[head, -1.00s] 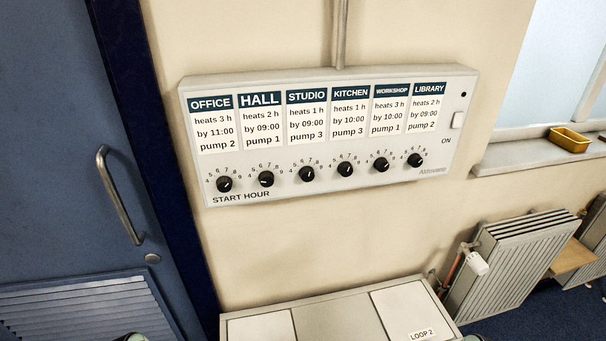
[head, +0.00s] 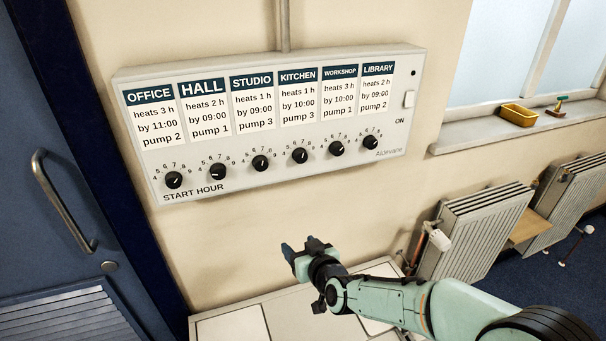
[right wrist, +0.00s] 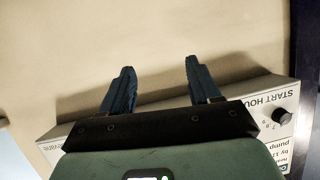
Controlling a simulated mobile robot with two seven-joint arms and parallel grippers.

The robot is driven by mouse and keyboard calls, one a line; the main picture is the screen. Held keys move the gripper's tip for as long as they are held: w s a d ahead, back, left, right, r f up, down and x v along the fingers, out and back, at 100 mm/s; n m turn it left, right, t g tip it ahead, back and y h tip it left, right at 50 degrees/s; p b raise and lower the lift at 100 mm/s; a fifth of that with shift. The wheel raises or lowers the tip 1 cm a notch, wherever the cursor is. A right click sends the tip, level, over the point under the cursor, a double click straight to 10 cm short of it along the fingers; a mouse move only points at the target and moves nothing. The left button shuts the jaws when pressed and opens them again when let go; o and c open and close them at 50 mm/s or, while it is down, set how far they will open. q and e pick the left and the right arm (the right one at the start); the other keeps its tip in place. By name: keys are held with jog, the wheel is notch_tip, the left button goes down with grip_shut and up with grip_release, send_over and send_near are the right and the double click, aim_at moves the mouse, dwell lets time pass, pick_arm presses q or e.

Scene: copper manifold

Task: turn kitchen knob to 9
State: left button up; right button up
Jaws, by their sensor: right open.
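The kitchen knob (head: 300,156) is a small black dial under the KITCHEN label (head: 298,76) on a pale wall panel (head: 350,170). Its dial has printed numbers; the one its pointer marks is too small to tell. My right gripper (head: 300,246) is open and empty, below the panel and apart from the knob. In the right wrist view, its two dark fingers (right wrist: 160,66) stand apart before bare wall. There the panel appears upside down, with the gripper body hiding its middle, including the kitchen knob. My left gripper is out of view.
Similar knobs flank it: studio (head: 260,163) on the left, workshop (head: 336,148) on the right. A pale cabinet (head: 235,326) stands below. A blue door (head: 50,110) is at left; radiators (head: 480,230) and a sill with a yellow tray (head: 519,115) are at right.

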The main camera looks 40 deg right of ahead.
aim_at(302, 159)
jog(key=s+d+r+t+h, duration=0.1)
jog(key=s+r+t, duration=0.1)
jog(key=r, duration=0.7)
jog(key=s+d+r+t+h, duration=0.2)
jog(key=s+r, duration=0.1)
jog(key=r, duration=0.5)
pick_arm(q)
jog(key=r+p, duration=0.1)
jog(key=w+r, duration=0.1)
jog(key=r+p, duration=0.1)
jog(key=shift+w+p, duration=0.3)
jog(key=shift+p, duration=0.05)
pick_arm(e)
jog(key=x, duration=1.3)
jog(key=shift+w+a, duration=0.1)
jog(key=shift+w, duration=0.15)
jog(key=c, duration=1)
